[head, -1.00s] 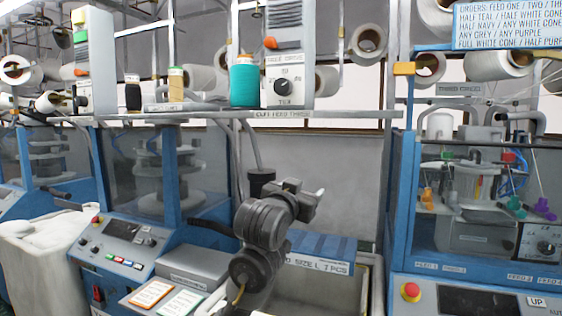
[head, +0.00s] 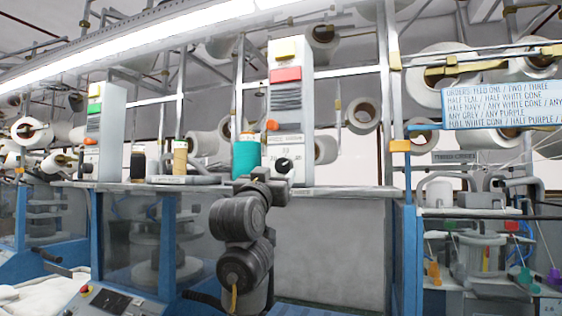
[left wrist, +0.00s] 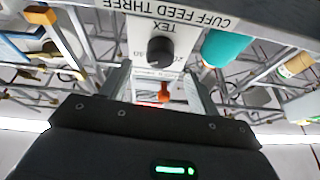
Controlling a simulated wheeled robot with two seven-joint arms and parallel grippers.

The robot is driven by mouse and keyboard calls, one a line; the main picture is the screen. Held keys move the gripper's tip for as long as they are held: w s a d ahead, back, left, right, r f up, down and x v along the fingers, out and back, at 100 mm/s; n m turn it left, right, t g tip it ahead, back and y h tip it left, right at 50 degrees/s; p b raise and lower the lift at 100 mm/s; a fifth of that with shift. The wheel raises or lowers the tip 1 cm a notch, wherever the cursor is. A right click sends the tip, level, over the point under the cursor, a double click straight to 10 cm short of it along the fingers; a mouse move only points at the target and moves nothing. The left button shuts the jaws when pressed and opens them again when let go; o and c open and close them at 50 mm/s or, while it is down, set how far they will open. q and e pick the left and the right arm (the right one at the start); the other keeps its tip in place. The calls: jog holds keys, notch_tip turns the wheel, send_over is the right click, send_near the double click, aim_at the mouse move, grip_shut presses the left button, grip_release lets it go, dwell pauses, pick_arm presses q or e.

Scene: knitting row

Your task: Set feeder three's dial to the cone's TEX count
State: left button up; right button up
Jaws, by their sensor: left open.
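Feeder three's dial (head: 284,165) is a black knob on a white feeder box (head: 290,110) standing on the shelf. It also shows upside down in the left wrist view (left wrist: 160,52), beside the word TEX; its setting is too small to read surely. A teal cone (head: 246,157) stands just left of the box; no count is readable on it. My left gripper (head: 268,178) is raised at the shelf edge, just below and left of the dial. In the left wrist view my left gripper (left wrist: 160,88) is open and empty, its fingers apart below the dial. My right gripper is out of view.
The shelf edge (left wrist: 190,12) carries a CUFF FEED THREE label. Brown (head: 180,160) and black (head: 138,162) spools stand further left, near a second feeder box (head: 105,130). An orders sign (head: 500,105) hangs at the right. Open space lies in front of the shelf.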

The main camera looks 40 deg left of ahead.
aim_at(282, 167)
pick_arm(q)
jog(key=p+x, duration=0.1)
jog(key=x, duration=0.3)
jog(key=shift+r, duration=0.15)
jog(key=shift+w+a+p, duration=0.2)
jog(key=shift+w+p, duration=0.15)
jog(key=c, duration=1)
